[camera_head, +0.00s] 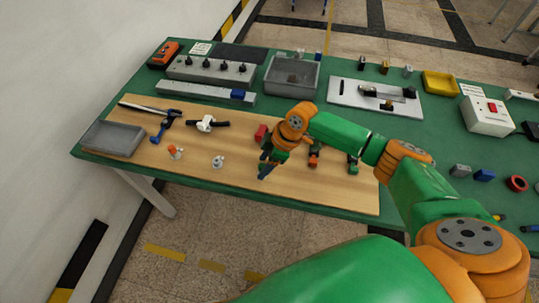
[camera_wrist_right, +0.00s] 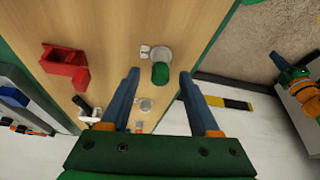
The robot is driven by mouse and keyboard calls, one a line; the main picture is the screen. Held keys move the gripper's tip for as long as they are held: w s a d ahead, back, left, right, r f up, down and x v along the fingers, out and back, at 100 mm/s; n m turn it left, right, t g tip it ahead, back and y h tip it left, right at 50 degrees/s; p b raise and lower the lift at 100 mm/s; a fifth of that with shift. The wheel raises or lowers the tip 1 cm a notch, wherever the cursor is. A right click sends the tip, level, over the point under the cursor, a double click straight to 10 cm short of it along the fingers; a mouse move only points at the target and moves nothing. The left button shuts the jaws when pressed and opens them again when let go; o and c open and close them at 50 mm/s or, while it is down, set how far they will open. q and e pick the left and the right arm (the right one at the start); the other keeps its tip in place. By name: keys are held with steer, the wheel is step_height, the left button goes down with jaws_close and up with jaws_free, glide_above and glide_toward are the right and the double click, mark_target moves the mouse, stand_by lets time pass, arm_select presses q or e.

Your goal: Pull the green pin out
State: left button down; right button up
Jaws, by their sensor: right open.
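The green pin (camera_wrist_right: 160,74) shows in the right wrist view, its rounded green end facing the camera. It stands at a round, light grey holder (camera_wrist_right: 161,54) on the wooden board. My right gripper (camera_wrist_right: 159,72) is open, with one blue finger on each side of the pin in that view. I see no finger touching it, and the height gap is hard to judge. In the head view my right gripper (camera_head: 265,168) hangs over the board's front part and the green pin is hidden there.
A red part (camera_wrist_right: 66,68) lies on the board (camera_head: 240,188) beside the gripper. Small fittings, one orange-topped (camera_head: 175,153) and one pale (camera_head: 217,162), stand to the left. A grey tray (camera_head: 112,138) is at the far left. The board's front edge is close.

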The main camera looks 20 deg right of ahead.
jaws_close()
steer(key=c, duration=0.7)
jaws_free()
jaws_close()
steer(key=shift+r, duration=0.1)
steer(key=shift+r+p, duration=1.6)
steer(key=shift+p, duration=0.25)
step_height(320, 180, up, 4)
steer(key=p, duration=0.4)
steer(key=shift+f, duration=0.2)
